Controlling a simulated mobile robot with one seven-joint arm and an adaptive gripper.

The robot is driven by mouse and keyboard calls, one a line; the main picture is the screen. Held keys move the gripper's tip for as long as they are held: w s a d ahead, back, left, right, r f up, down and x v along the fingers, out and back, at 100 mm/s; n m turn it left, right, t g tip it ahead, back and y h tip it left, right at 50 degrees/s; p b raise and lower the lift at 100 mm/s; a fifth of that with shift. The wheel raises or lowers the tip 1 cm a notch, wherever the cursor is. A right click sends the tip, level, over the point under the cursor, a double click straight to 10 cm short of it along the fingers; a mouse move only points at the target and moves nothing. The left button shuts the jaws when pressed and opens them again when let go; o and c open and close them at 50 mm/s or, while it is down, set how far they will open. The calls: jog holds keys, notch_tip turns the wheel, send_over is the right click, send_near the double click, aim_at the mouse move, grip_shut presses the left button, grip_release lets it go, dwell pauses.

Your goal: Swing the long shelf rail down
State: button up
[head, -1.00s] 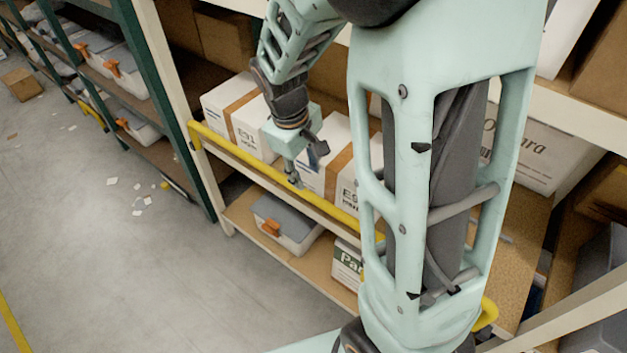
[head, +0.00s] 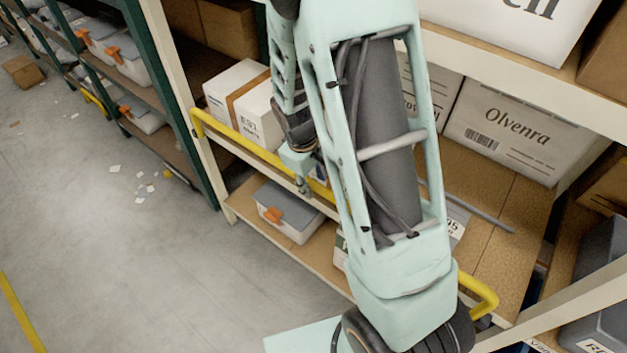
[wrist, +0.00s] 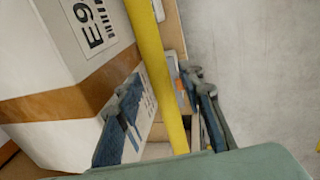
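The long shelf rail (head: 240,137) is a yellow bar along the front of the shelf in the head view. Its left end bends back at the rack post, and its right bend shows beside my arm. My arm hides part of its length. My gripper (head: 304,190) is at the rail's middle stretch. In the wrist view the rail (wrist: 152,65) runs between the two fingers of my gripper (wrist: 165,105). The fingers are apart, one on each side of the rail, with gaps showing. Contact cannot be told.
A white taped box (head: 255,105) stands on the shelf just behind the rail and shows close by in the wrist view (wrist: 70,60). A grey-lidded bin (head: 288,210) sits on the shelf below. An Olvenra box (head: 515,130) stands at right. The floor (head: 130,270) in front is mostly clear.

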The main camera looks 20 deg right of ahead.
jog(key=shift+c, duration=0.4)
grip_shut()
jog(key=shift+w+a, duration=0.1)
